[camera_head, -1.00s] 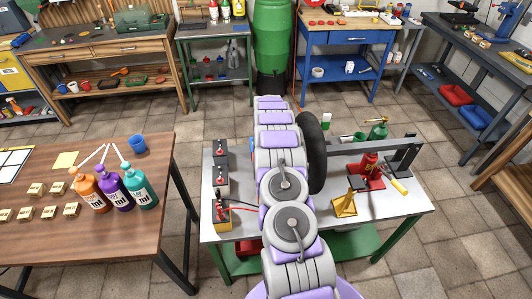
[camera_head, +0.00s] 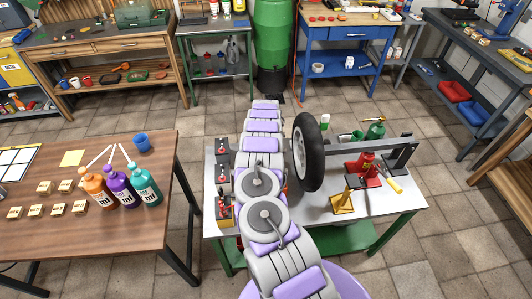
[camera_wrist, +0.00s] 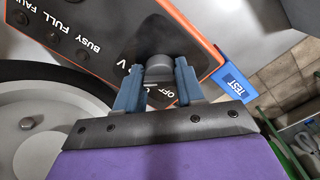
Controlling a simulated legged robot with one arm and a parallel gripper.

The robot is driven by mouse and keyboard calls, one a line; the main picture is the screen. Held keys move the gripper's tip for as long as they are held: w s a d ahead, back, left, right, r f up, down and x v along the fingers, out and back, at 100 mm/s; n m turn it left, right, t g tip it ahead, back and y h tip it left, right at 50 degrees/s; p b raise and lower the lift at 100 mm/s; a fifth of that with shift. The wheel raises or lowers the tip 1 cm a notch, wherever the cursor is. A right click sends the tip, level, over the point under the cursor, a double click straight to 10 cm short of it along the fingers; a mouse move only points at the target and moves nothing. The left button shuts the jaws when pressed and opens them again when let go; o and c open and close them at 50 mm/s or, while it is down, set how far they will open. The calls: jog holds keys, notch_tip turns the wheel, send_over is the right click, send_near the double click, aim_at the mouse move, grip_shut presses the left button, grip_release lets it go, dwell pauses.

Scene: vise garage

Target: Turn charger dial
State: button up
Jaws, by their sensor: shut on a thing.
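The charger (camera_wrist: 92,62) shows in the wrist view as a dark panel with an orange edge, lettered BUSY, FULL and OFF. Its dial (camera_wrist: 158,70) is a dark round knob near the right part of the panel. My gripper (camera_wrist: 159,74) has its two blue fingers on either side of the dial, shut on it. A blue TEST tag (camera_wrist: 234,84) sits at the panel's right edge. In the head view my arm reaches over the grey workbench (camera_head: 300,222) and hides the gripper and most or all of the charger.
A black tire (camera_head: 307,152) stands upright on the bench just right of my arm. Several dark devices (camera_head: 223,180) line the bench's left edge. A wooden table with bottles (camera_head: 120,188) stands left.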

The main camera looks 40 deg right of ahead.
jog(key=shift+w+d+r+m, duration=0.15)
jog(key=shift+r+m, duration=0.05)
jog(key=shift+m, duration=1)
jog(key=shift+p, duration=0.3)
jog(key=o, duration=1)
jog(key=shift+d+f, duration=0.15)
jog(key=shift+o, duration=0.2)
jog(key=shift+r, duration=0.6)
notch_tip(320, 180, up, 16)
jog(key=p, duration=0.1)
